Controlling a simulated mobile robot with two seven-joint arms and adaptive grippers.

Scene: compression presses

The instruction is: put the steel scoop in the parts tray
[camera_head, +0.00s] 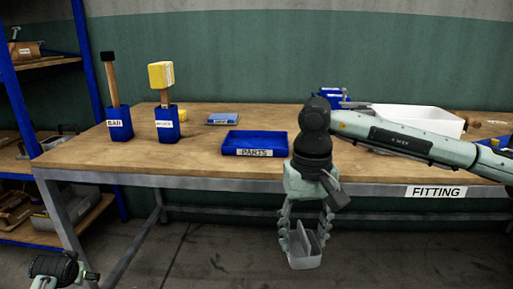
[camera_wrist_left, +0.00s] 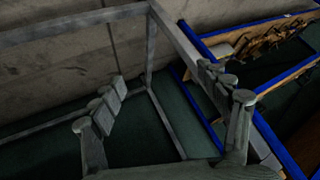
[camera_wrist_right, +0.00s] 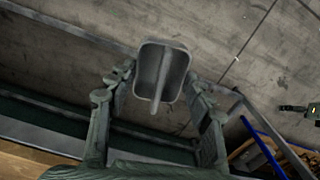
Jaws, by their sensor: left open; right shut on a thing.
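The steel scoop (camera_head: 304,252) hangs in my right gripper (camera_head: 305,232), in front of the bench's front edge and lower than its top. In the right wrist view the scoop (camera_wrist_right: 162,72) sits between the fingertips of my right gripper (camera_wrist_right: 160,92), its grey pan facing the camera. The blue parts tray (camera_head: 254,152), labelled PARTS, lies on the bench, up and to the left of the scoop in the head view. It looks empty. My left gripper (camera_wrist_left: 165,105) is open and empty in the left wrist view, low beside the bench.
The wooden bench (camera_head: 200,140) bears a blue BAR holder (camera_head: 119,124), a second blue holder (camera_head: 167,124) with a yellow-headed tool, a small blue box (camera_head: 222,119) and a white bin (camera_head: 420,119). A blue-framed shelf (camera_head: 40,62) stands left. Bare bench top lies around the parts tray.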

